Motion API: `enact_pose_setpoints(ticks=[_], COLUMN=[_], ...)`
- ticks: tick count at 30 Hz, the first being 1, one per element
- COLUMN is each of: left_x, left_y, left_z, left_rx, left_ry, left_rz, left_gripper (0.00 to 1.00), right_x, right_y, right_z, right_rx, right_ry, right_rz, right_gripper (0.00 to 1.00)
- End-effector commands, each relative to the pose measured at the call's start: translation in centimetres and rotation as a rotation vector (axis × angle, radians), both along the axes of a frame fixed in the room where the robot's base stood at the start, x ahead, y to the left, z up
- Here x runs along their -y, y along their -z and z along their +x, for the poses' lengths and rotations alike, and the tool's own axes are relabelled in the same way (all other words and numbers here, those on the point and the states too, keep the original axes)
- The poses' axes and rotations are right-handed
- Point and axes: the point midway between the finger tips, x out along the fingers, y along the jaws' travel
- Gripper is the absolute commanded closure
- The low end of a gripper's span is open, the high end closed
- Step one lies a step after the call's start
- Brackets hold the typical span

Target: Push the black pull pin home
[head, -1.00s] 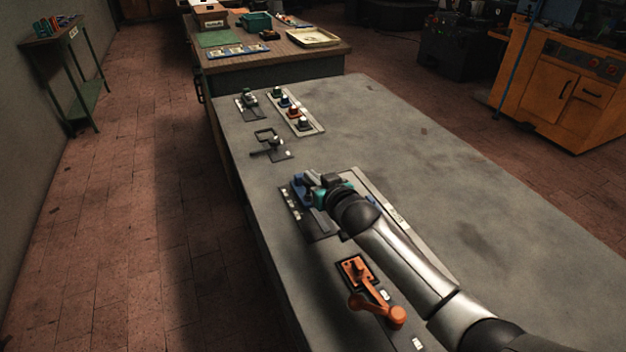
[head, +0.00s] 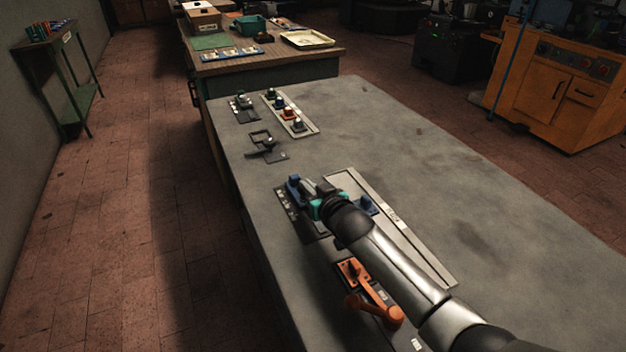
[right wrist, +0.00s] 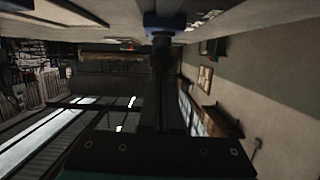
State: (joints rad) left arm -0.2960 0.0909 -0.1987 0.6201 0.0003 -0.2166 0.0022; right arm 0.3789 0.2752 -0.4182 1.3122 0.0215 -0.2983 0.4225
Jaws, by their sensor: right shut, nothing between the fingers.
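My right gripper (head: 309,187) is shut and empty, low over a dark plate (head: 315,229) on the grey bench. Its tips are close to a blue block (head: 293,182) on that plate; I cannot tell if they touch. A blue piece also shows ahead of the fingers in the right wrist view (right wrist: 164,20). Another blue part (head: 369,204) shows to the right of the gripper. I cannot make out the black pull pin for certain; the gripper and arm cover part of this fixture. My left gripper is not in view.
An orange crank handle (head: 388,316) stands nearer on the bench. A black latch-like fixture (head: 266,145) and a pale plate with several coloured knobs (head: 311,131) lie farther off. A long pale plate (head: 420,250) lies right of the arm. The bench's right side is clear.

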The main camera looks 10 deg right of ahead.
Motion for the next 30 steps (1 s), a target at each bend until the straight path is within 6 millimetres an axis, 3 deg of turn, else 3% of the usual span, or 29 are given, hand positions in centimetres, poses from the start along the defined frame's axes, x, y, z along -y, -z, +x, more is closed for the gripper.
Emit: enact_pose_setpoints(ticks=[14,30], left_x=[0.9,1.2], left_y=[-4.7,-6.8], left_z=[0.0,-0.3], left_rx=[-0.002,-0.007], left_ry=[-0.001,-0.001], left_rz=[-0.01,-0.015], left_gripper=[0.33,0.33], right_x=[0.3,1.9], right_y=[-4.7,-6.3], right_z=[0.3,-7.6], right_rx=[0.0,0.0], right_ry=[0.002,0.002], right_rz=[0.0,0.0], right_gripper=[1.0,1.0])
